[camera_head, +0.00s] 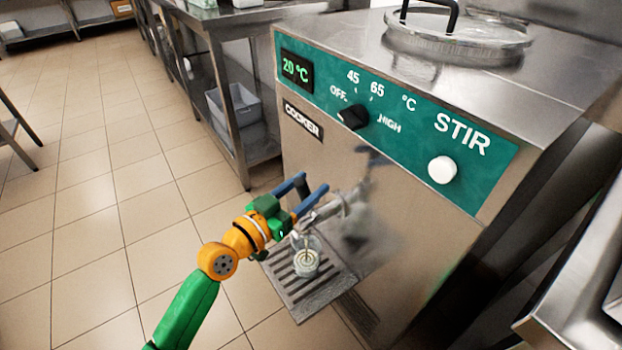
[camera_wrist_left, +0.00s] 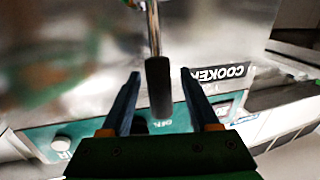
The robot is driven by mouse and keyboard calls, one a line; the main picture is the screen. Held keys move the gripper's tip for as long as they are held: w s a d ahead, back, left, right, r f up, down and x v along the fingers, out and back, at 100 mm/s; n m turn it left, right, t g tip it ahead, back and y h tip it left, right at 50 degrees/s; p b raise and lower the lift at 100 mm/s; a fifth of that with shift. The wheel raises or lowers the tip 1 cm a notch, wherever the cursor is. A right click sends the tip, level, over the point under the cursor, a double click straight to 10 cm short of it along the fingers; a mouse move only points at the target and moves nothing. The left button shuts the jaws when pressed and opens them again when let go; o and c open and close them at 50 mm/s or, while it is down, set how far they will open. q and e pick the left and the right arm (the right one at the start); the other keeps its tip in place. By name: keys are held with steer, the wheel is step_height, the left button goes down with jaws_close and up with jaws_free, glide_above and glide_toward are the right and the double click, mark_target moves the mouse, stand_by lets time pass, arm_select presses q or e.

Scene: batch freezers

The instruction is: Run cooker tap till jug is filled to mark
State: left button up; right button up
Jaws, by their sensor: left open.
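The cooker (camera_head: 330,185) is a steel cabinet with a green panel; its display reads 20 °C. Its metal tap (camera_head: 338,207) sticks out of the front above a slotted drip tray (camera_head: 322,296). A small clear jug (camera_head: 306,264) stands on the tray below the tap; its mark and fill level are too small to read. My left gripper (camera_head: 314,184) is open at the tap. In the left wrist view, the tap's black handle (camera_wrist_left: 158,88) lies between the two blue fingers of the gripper (camera_wrist_left: 160,75), with gaps visible on both sides. My right gripper is not visible.
The panel has a black heat knob (camera_head: 352,117) and a white STIR button (camera_head: 442,170). A glass lid (camera_head: 458,40) sits on top. A steel table (camera_head: 238,22) with a grey bin (camera_head: 233,104) below stands left behind. Tiled floor is clear at left.

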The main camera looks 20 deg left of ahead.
arm_select(q)
steer(key=shift+x, duration=1)
jaws_close()
stand_by(0.6)
